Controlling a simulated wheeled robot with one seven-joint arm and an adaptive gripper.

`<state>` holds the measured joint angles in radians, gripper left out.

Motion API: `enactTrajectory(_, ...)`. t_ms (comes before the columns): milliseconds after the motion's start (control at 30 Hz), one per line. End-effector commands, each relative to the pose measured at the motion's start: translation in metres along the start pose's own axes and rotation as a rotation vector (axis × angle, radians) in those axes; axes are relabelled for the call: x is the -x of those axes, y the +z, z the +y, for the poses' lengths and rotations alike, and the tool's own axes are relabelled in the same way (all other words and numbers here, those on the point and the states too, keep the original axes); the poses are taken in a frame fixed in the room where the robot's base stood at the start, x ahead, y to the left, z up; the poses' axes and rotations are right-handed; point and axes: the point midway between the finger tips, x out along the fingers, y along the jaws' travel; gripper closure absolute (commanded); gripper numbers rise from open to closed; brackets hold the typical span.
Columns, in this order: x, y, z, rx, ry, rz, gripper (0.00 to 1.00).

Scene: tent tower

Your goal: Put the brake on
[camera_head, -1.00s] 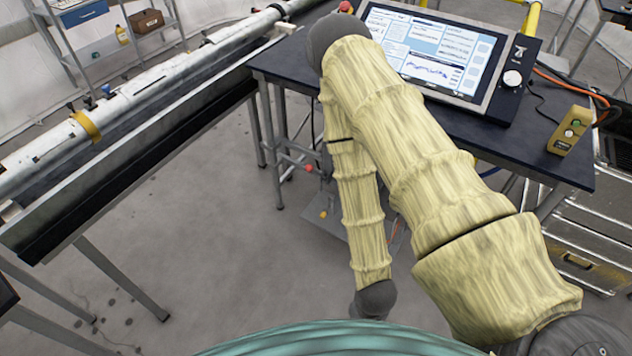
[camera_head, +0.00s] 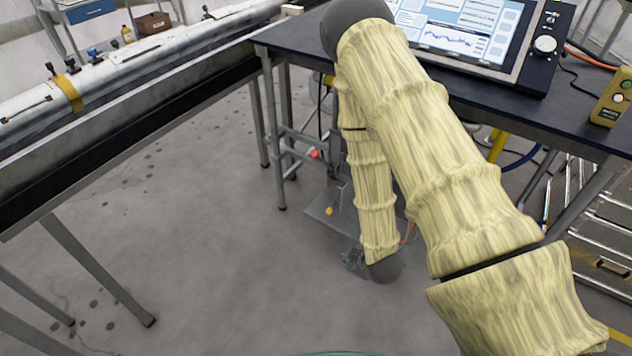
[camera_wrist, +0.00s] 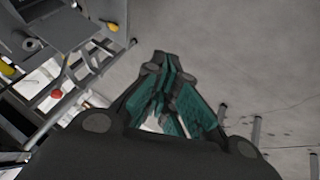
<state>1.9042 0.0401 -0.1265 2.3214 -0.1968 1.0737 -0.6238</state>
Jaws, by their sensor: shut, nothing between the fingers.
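No part is clearly marked as the brake. A small red knob (camera_head: 314,154) sits on the grey frame under the dark table. A red knob also shows left of centre in the wrist view (camera_wrist: 56,94), beside grey bars. A small yellow knob (camera_head: 329,211) is low down by a grey plate near the floor; a yellow part (camera_wrist: 6,68) shows at the left edge of the wrist view. My gripper (camera_wrist: 170,78), dark with teal pads, is shut and empty, right of the red knob in the wrist view and apart from it. My arm hides most of it in the head view.
The dark table (camera_head: 300,38) carries a screen (camera_head: 465,30) and a yellow control box (camera_head: 612,97). A long rail bench (camera_head: 110,120) stands at the left on grey legs. Metal cases (camera_head: 600,235) are at the right. Grey floor between the benches is clear.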

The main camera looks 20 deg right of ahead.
Motion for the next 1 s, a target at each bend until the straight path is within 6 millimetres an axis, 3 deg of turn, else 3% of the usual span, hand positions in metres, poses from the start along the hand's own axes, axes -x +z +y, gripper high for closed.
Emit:
enactTrajectory(33,-0.021,0.002,0.003,0.044,0.023,0.032,1.0)
enactTrajectory(400,-0.086,-0.03,0.055,0.397,0.215,0.241,1.0)
enactTrajectory(700,-0.122,-0.055,0.092,0.678,0.408,0.375,1.0)
enactTrajectory(1000,-0.144,-0.077,0.123,0.95,0.631,0.475,1.0)
